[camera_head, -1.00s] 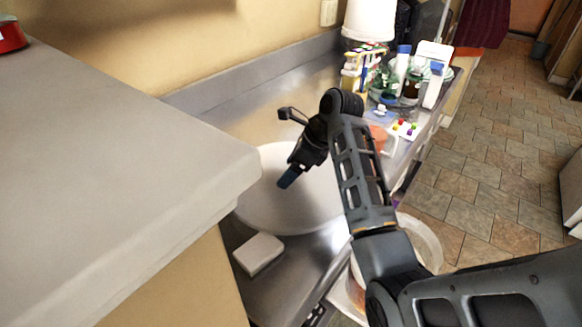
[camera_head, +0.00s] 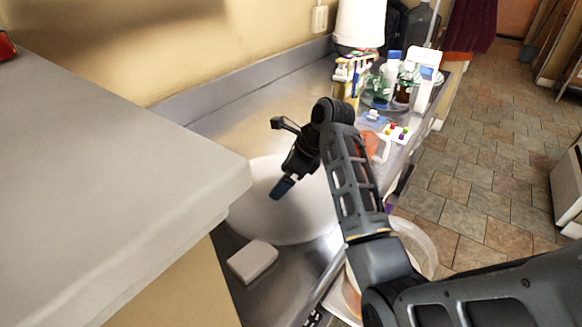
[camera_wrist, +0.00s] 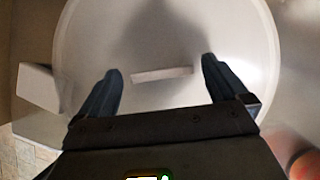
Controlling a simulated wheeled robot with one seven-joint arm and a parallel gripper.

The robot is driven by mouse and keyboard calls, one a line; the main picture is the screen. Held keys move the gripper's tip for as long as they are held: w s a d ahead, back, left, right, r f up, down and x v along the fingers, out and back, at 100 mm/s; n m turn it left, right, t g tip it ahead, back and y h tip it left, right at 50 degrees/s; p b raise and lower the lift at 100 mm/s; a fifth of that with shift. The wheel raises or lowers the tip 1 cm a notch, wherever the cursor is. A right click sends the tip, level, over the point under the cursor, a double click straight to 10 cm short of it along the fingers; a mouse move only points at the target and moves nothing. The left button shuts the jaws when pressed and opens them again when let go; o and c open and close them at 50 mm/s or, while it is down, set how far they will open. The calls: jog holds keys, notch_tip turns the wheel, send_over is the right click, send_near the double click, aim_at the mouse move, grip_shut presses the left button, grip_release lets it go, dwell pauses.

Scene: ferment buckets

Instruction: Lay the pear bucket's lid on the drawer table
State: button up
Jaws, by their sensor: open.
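The large round white lid (camera_head: 308,212) lies flat on the grey metal table (camera_head: 268,112) in the head view. It also fills much of the wrist view (camera_wrist: 215,40), with a short pale bar (camera_wrist: 161,75) across its middle. My gripper (camera_head: 282,188) is over the lid in the head view. In the wrist view my gripper (camera_wrist: 160,85) is open and empty, its two dark fingers spread on either side of the bar. An open, translucent bucket (camera_head: 420,243) stands right of the table, partly hidden by my arm.
A white block (camera_head: 252,261) lies near the lid's front edge. A tall grey-white counter (camera_head: 110,150) rises close on the left. Bottles (camera_head: 424,90), small boxes and a white bucket (camera_head: 360,22) crowd the table's far end. Tiled floor (camera_head: 480,190) is open on the right.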

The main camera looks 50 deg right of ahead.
jog(key=v, duration=1.2)
jog(key=shift+r, duration=0.35)
jog(key=shift+s, duration=0.1)
dwell(0.9)
